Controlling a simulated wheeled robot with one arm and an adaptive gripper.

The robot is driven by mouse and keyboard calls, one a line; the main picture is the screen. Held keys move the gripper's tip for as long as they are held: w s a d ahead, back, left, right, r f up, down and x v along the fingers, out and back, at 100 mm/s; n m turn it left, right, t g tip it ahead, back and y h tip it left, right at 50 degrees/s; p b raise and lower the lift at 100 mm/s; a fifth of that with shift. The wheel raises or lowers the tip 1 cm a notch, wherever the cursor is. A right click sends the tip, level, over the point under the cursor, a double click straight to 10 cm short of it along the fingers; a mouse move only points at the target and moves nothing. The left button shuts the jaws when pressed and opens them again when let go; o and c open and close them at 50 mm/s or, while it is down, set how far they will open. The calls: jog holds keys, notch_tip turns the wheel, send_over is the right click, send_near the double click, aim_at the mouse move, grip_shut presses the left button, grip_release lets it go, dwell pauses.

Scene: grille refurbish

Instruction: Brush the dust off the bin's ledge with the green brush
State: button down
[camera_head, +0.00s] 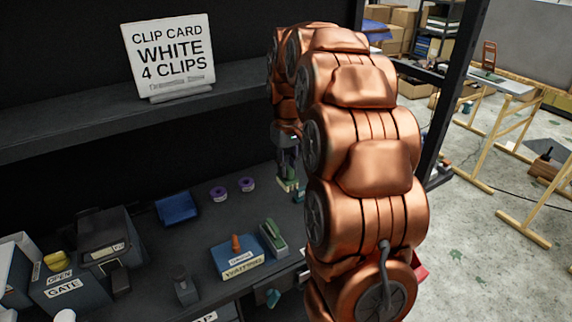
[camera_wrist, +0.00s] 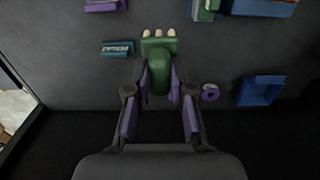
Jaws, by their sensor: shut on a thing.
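My gripper (camera_wrist: 158,110) is shut on the green brush (camera_wrist: 158,75), with one finger on each side of its handle in the wrist view. The brush head points away from the gripper, and pale bristle tufts show at its far end. In the head view my gripper (camera_head: 288,158) hangs over the dark shelf, partly behind my copper arm, with the brush (camera_head: 288,184) low at its tip. I cannot tell whether the bristles touch the surface. Which bin has the ledge is not clear, and I cannot make out dust.
A blue box labelled WAITING (camera_head: 238,262) and a green-topped block (camera_head: 273,237) stand on the shelf. A blue tray (camera_head: 177,208) and purple rolls (camera_head: 247,184) lie behind. A labelled teal block (camera_wrist: 118,48) lies near the brush.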

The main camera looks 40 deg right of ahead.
jog(key=shift+s+f, duration=0.1)
jog(key=shift+s, duration=0.05)
jog(key=shift+f+b, duration=3.2)
jog(key=shift+f, duration=3.45)
jog(key=shift+f, duration=0.25)
jog(key=c, duration=0.9)
grip_release()
jog(key=shift+c, duration=0.2)
jog(key=shift+r, duration=0.15)
